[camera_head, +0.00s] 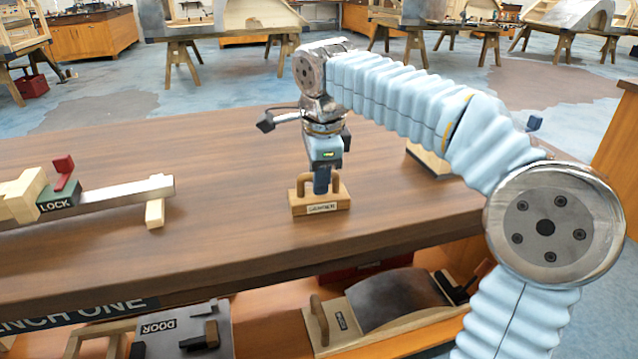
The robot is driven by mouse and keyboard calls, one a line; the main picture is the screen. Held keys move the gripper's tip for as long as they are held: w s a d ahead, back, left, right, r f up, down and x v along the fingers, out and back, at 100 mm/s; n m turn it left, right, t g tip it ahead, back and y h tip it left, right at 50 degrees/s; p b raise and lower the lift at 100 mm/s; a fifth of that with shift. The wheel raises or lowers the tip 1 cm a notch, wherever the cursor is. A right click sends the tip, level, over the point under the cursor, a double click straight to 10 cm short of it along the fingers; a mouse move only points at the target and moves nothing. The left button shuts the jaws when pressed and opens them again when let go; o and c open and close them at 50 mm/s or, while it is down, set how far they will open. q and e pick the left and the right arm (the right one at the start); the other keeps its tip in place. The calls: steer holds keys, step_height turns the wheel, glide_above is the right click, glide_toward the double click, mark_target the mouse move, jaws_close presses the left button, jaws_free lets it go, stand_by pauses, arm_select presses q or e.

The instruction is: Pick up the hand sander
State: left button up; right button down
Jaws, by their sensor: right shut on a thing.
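The hand sander (318,207) is a small light-wood block with a wooden handle and a label on its front. It sits on the brown wooden bench top (240,215), near the front edge. My right gripper (322,184) is above it, pointing down, and is shut on the sander's handle. The fingers hide part of the handle. I cannot tell whether the sander's base touches the bench or is slightly clear of it. My left gripper is not in view.
A fixture labelled LOCK (58,200) with a red lever and a metal bar lies at the bench's left. Part of a wooden item (428,160) shows behind my right arm. A shelf below holds a DOOR panel (180,330) and a curved metal piece (395,298).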

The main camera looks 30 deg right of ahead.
step_height(320, 180, up, 2)
steer(key=shift+r, duration=0.2)
steer(key=s+a+r, duration=0.6)
steer(key=s+r, duration=0.4)
steer(key=s, duration=0.2)
steer(key=shift+s+a+r, duration=0.15)
steer(key=shift+s+a, duration=0.05)
steer(key=shift+a, duration=0.05)
steer(key=c, duration=1.6)
jaws_free()
jaws_close()
